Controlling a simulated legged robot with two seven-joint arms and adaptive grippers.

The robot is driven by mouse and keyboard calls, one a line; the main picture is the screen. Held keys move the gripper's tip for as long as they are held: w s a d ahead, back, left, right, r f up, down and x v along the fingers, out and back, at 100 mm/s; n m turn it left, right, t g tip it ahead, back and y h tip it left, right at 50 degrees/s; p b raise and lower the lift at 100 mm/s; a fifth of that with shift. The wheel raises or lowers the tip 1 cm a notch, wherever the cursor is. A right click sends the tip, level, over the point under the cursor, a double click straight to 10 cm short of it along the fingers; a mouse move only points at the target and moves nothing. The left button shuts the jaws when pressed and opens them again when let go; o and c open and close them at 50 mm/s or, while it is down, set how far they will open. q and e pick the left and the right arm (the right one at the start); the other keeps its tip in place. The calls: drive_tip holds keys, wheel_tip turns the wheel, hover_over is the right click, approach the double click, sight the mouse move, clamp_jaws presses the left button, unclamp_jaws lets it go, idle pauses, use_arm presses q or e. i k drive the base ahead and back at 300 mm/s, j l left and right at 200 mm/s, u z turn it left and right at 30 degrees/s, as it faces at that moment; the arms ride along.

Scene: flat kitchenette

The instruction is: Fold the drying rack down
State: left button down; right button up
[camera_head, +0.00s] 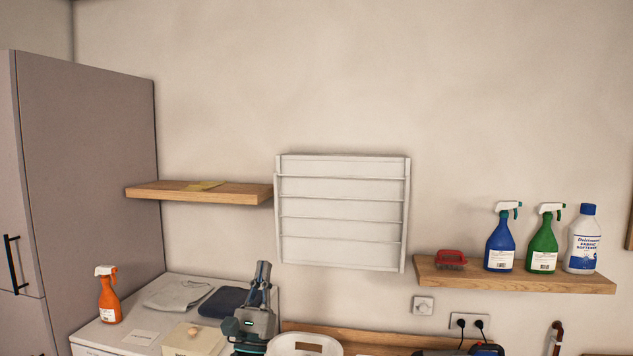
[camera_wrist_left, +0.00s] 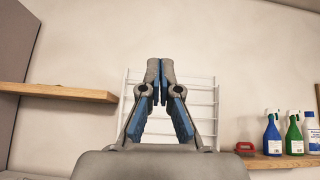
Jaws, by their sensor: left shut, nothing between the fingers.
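The drying rack (camera_head: 341,212) is a white wall-mounted frame with several horizontal bars. It lies flat, upright against the wall between two wooden shelves. My left gripper (camera_head: 262,270) is below and to the left of the rack, pointing up, shut and empty, apart from the rack in the picture. In the left wrist view the shut fingertips (camera_wrist_left: 160,66) stand in front of the rack (camera_wrist_left: 203,100) and hide its middle. My right gripper is not identifiable; only a dark part shows at the bottom edge of the head view.
A left shelf (camera_head: 225,193) holds a yellow cloth. A right shelf (camera_head: 520,277) holds a red brush (camera_head: 451,259) and several bottles. An orange spray bottle (camera_head: 108,295) and folded cloths (camera_head: 179,294) sit on a white top. A tall cabinet (camera_head: 90,170) stands left. The wall above the rack is clear.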

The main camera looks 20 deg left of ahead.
sight(276, 175)
drive_tip(key=i+j, duration=0.2)
drive_tip(key=i, duration=0.35)
drive_tip(key=i+j, duration=0.2)
drive_tip(key=i, duration=0.3)
drive_tip(key=i+j, duration=0.2)
drive_tip(key=i, duration=0.35)
